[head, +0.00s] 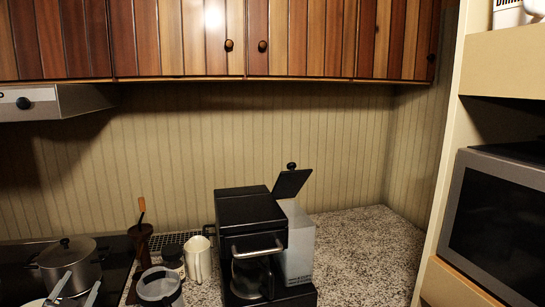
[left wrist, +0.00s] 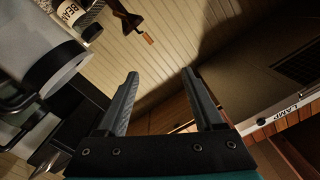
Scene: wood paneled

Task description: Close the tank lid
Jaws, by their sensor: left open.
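The coffee machine (head: 250,215) is a black box on the counter in the head view, with a glass pot under it. Its grey tank (head: 298,248) stands at its right side. The tank lid (head: 291,184) is a black plate with a round knob, tilted up and open above the tank. My left gripper (head: 82,279) is at the bottom left, in front of the cooking pot and well left of the tank. In the left wrist view the left gripper (left wrist: 160,74) has its fingers apart with nothing between them. My right gripper is not in view.
A cooking pot (head: 64,262) sits on the black stove. A white mug (head: 198,258), a grey pitcher (head: 160,288) and a dark jar (head: 173,260) stand left of the machine. The speckled counter (head: 362,250) right of the tank is clear. Wooden cabinets (head: 190,40) hang above.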

